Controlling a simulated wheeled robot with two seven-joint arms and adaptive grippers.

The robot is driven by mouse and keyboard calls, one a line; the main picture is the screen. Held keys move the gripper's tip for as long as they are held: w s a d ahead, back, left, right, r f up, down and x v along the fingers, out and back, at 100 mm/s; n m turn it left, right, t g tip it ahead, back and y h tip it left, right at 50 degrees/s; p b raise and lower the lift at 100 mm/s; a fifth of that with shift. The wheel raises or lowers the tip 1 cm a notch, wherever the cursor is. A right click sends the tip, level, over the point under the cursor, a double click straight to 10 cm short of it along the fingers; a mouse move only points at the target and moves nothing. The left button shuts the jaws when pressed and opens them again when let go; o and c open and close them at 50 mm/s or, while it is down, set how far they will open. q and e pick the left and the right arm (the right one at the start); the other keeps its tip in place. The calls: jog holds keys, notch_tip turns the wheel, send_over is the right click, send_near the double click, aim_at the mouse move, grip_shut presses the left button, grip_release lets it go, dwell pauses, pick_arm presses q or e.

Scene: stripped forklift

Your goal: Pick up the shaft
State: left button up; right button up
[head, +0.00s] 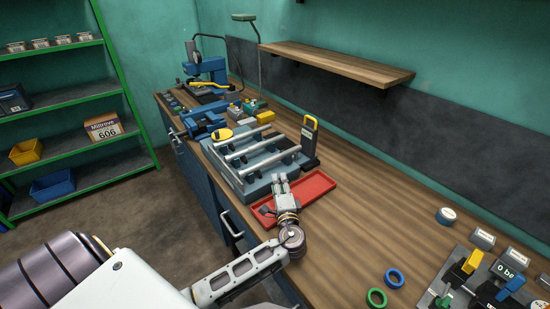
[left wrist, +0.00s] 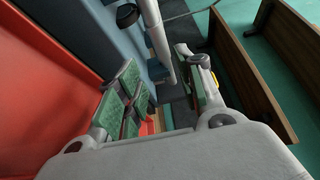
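Three silvery shafts lie side by side on a blue-grey rack (head: 240,181); the nearest shaft (head: 272,157) is the one closest to my left gripper (head: 278,180). In the head view this gripper is at the near end of the rack, beside the red tray. In the left wrist view its fingers (left wrist: 162,92) stand apart with green pads, and nothing is held between them. A metal shaft (left wrist: 158,38) shows just beyond the fingertips, roughly in line with the gap. Whether a finger touches it I cannot tell. My right gripper is not in view.
The red tray (head: 318,186) lies right of my left gripper. A yellow-handled dark block (head: 309,140) stands behind the rack. Blue vises and a yellow box (head: 266,117) are farther back. Green and blue rings (head: 394,278) lie at the front right. The middle right of the bench is clear.

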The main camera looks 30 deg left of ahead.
aim_at(274, 162)
pick_arm(q)
jog(key=shift+r, duration=0.15)
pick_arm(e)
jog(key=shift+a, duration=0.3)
pick_arm(q)
jog(key=shift+w+a, duration=0.1)
jog(key=shift+w, duration=0.05)
jog(key=p+x, duration=0.1)
jog(key=x, duration=0.7)
jog(key=shift+w+a, duration=0.1)
jog(key=shift+a, duration=0.05)
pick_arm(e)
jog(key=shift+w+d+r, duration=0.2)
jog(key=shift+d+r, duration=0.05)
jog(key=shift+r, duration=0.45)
